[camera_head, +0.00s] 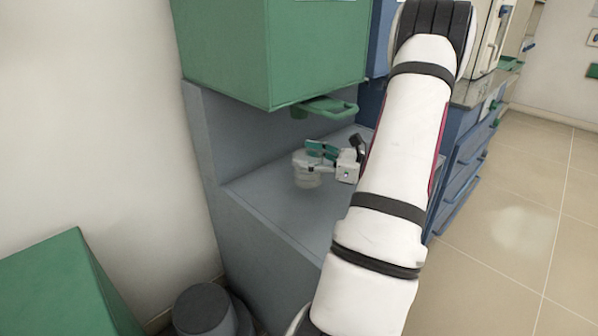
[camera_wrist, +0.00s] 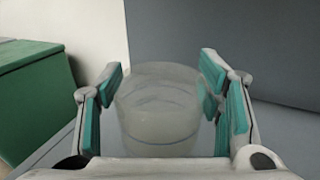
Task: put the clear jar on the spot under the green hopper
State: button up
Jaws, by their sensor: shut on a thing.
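The clear jar (camera_head: 307,170) is between the fingers of my gripper (camera_head: 322,152), over the grey shelf (camera_head: 262,192) below the green hopper (camera_head: 270,50). In the wrist view the jar (camera_wrist: 158,112) stands about upright between the teal finger pads of my gripper (camera_wrist: 160,98), which is shut on it. The hopper's green outlet (camera_head: 322,107) hangs above and slightly right of the jar in the head view. I cannot tell whether the jar's base touches the shelf. Part of the shelf is hidden behind my arm.
A grey wall panel (camera_head: 245,135) closes the back of the shelf. A green box (camera_head: 65,290) is at the lower left, and a dark round bin (camera_head: 205,312) stands on the floor. Blue drawers (camera_head: 468,165) are at the right, beside open tiled floor.

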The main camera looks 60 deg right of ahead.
jog(key=shift+w+f, duration=0.1)
jog(key=shift+w, duration=0.85)
jog(key=f+b, duration=0.2)
jog(key=f, duration=0.1)
jog(key=shift+w, duration=0.4)
jog(key=shift+f+b, duration=0.25)
jog(key=shift+b, duration=0.05)
jog(key=shift+f, duration=0.1)
jog(key=shift+f, duration=0.1)
jog(key=o, duration=1.2)
